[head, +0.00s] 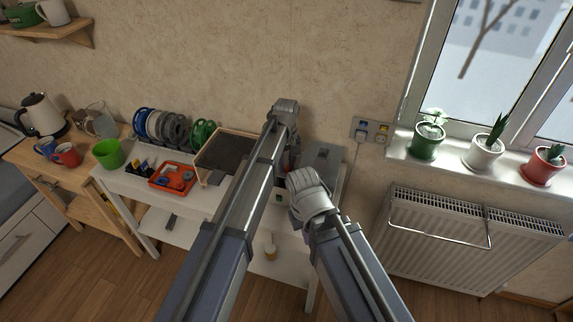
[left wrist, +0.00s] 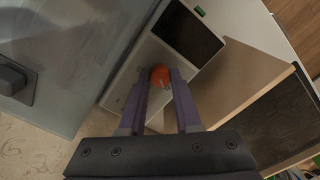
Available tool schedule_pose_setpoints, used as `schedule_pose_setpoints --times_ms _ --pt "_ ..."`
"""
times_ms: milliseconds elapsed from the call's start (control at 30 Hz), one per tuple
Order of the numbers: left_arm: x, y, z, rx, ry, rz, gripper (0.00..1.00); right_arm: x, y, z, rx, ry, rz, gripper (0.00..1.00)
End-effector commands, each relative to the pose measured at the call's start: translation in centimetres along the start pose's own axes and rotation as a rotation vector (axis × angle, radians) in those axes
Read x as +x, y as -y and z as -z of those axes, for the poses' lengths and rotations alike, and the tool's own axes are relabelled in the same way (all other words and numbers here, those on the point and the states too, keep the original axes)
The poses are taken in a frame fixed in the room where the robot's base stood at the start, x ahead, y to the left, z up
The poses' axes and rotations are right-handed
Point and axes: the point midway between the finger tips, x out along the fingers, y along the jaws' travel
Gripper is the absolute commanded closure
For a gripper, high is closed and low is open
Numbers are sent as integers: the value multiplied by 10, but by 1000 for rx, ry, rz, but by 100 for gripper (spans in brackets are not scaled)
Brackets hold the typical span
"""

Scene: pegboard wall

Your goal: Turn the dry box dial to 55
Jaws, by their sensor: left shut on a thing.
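The dry box (head: 323,154) is a grey-topped box at the right end of the white table; its pale front panel (left wrist: 125,80) fills the middle of the left wrist view. The panel carries a dark display (left wrist: 188,32), too dark to read, and a round orange-red dial (left wrist: 160,73). My left gripper (left wrist: 160,84) is shut on the dial, one purple finger on each side. In the head view my left gripper (head: 281,180) is mostly hidden by my arms. My right arm is folded just right of it, and its fingers do not show clearly.
A radiator (head: 470,240) and potted plants stand to the right. My two arms are close together.

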Motion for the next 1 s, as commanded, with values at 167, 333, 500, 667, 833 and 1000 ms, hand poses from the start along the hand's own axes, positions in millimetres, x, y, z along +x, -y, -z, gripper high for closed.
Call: schedule_pose_setpoints --times_ms 167,333,500,667,833,1000 --pt "0 0 0 107 0 0 100 0 0 0 0 0 0 100" --pt "0 0 0 258 0 0 100 0 0 0 0 0 0 100" --pt "0 0 0 421 0 0 100 0 0 0 0 0 0 100" --pt "0 0 0 569 0 0 100 0 0 0 0 0 0 100" --pt "0 0 0 711 0 0 100 0 0 0 0 0 0 100" --pt "0 0 0 830 0 0 100 0 0 0 0 0 0 100"
